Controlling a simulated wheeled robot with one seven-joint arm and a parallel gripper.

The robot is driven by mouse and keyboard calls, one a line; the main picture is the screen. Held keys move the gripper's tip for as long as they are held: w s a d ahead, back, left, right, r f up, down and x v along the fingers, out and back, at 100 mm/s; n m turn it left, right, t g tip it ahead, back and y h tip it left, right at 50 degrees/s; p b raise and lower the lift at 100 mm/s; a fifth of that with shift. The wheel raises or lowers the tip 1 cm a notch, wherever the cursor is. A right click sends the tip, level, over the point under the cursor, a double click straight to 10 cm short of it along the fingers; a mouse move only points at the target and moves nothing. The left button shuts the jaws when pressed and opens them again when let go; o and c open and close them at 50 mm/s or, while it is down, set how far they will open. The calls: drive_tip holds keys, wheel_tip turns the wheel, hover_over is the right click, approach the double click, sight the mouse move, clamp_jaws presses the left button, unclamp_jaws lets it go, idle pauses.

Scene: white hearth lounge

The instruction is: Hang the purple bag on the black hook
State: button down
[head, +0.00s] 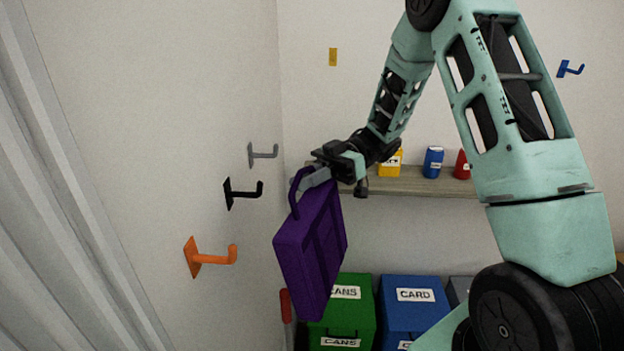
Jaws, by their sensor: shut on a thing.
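The purple bag (312,250) hangs tilted from my gripper (310,179), its handle loop around or between the fingers. The gripper is shut on the bag and holds it in the air. The black hook (243,193) is on the left wall, to the left of the bag and a little below the height of my gripper. In this view the bag and the black hook appear apart. The hook is empty and its tip turns up. How the fingers grip the handle is partly hidden.
A grey hook (263,152) and an orange hook (212,255) flank the black one. A shelf (430,184) holds a yellow box, a blue can and a red item. Green (342,310) and blue (412,305) bins stand below. A grey curtain (55,200) hangs at left.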

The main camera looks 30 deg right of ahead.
drive_tip(key=w+a, duration=0.1)
drive_tip(key=a, duration=0.1)
drive_tip(key=w+a+f, duration=0.1)
drive_tip(key=w+a, duration=0.1)
drive_tip(key=a, duration=0.1)
drive_tip(key=w+a+f, duration=0.1)
drive_tip(key=w+a, duration=0.1)
drive_tip(key=shift+w+a+b, duration=0.15)
drive_tip(key=shift+b, duration=0.2)
drive_tip(key=shift+a+f+b, duration=0.3)
drive_tip(key=shift+f+b, duration=0.1)
drive_tip(key=shift+f, duration=0.3)
drive_tip(key=shift+w+d+f, duration=0.1)
drive_tip(key=shift+f, duration=0.05)
idle(0.8)
